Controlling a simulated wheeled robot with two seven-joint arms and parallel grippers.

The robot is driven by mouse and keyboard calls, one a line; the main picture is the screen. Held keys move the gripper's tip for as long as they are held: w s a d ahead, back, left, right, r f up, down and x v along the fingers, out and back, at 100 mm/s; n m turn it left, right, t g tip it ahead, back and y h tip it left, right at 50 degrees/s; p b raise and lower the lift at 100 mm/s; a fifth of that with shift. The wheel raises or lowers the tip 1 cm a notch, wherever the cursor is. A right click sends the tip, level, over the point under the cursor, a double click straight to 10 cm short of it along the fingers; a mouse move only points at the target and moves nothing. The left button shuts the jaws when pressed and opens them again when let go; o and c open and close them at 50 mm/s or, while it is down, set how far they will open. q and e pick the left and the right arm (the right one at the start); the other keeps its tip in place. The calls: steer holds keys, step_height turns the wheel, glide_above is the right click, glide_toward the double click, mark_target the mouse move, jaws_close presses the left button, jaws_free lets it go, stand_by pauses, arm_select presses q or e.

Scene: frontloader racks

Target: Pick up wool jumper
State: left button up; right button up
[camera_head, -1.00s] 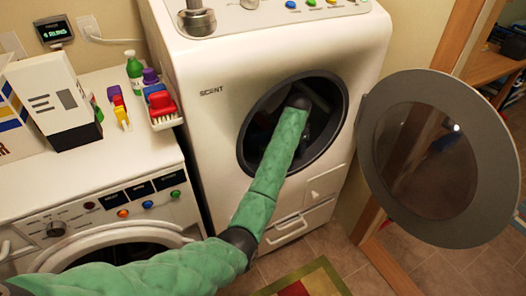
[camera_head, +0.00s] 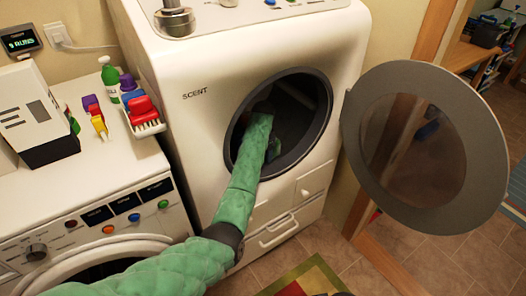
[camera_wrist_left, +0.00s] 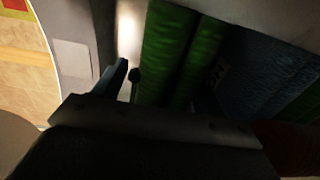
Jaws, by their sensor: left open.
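My left arm reaches through the round dark opening of the white front-loading machine (camera_head: 205,135). In the head view its gripper is inside the drum, hidden in shadow. The left wrist view shows my left gripper (camera_wrist_left: 165,82), open, with a dim fingertip close to a green ribbed cloth (camera_wrist_left: 180,50). A blue textured cloth (camera_wrist_left: 255,75) lies to its right, and a dark reddish patch (camera_wrist_left: 290,148) shows at lower right. I cannot tell which of these is the wool jumper. No cloth is clearly between the fingers. My right gripper is not in view.
The machine's round door (camera_head: 485,150) stands open to the right. A colourful mat (camera_head: 305,280) lies on the tiled floor.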

arm_select(q)
step_height(320, 180, down, 2)
steer(key=c, duration=1.1)
steer(key=shift+c, duration=0.2)
steer(key=shift+r, duration=0.1)
